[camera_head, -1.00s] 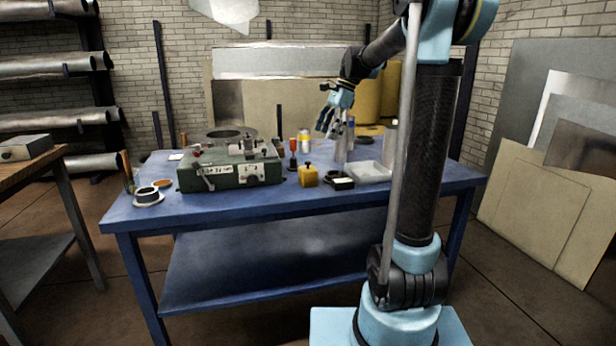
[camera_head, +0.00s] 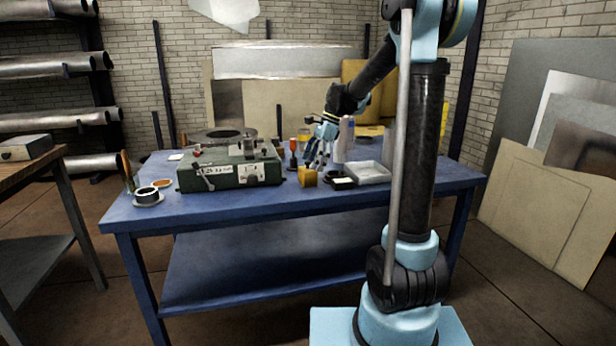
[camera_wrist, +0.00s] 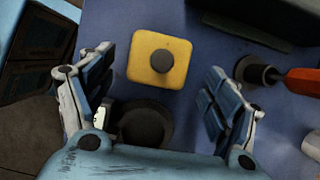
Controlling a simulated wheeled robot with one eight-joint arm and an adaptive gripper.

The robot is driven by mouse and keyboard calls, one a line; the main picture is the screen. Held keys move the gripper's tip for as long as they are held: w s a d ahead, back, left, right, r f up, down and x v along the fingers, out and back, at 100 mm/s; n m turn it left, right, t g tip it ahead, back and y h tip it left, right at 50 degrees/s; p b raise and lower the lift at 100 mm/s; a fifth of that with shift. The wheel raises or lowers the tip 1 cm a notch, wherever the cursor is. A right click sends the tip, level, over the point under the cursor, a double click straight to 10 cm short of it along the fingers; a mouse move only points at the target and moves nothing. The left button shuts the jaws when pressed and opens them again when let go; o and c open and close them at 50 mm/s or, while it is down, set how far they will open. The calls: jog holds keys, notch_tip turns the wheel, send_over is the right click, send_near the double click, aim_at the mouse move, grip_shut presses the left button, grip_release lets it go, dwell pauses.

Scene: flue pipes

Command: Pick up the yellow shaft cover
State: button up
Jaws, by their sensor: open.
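The yellow shaft cover (camera_head: 307,178) is a squarish yellow block on the blue bench, in front of the red-handled tool. In the wrist view the yellow shaft cover (camera_wrist: 144,70) shows from above with a dark round knob on it. My gripper (camera_head: 319,160) is open, pointing down over the bench just above and behind the block. In the wrist view my gripper (camera_wrist: 162,72) has its fingers spread, one on each side of the block, with clear gaps and nothing held. Finger height relative to the block is hard to tell.
A green machine (camera_head: 232,172) stands left of the block. A red-handled tool (camera_head: 293,150) stands close behind it. The bench front edge (camera_head: 290,203) is clear.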

aim_at(308, 174)
jog(key=shift+x, duration=2.65)
jog(key=shift+s, duration=0.1)
jog(key=c, duration=1.2)
